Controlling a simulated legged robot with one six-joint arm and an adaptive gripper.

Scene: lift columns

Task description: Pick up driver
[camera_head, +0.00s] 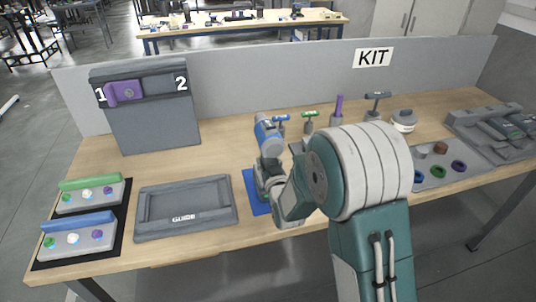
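Several upright hand tools stand in a row towards the back of the table. One has a blue T-shaped handle (281,119), one a green T-shaped handle (310,114), one a straight purple handle (338,105), and one a dark T-shaped handle (376,96). I cannot tell which is the driver. My arm reaches from the lower right to the middle of the table. My gripper (268,172) is near its far end, close to a blue-and-grey rounded part (266,135) that may be part of my arm. The fingers are not clear, and I see no certain hold.
A blue mat (250,187) lies partly hidden under my arm. A grey GUIDE tray (185,208) and button boxes (78,237) are at left. A numbered panel (150,120) stands behind. Trays with rings (452,174) and a grey rack (495,132) are at right. A KIT wall (240,80) closes the back.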

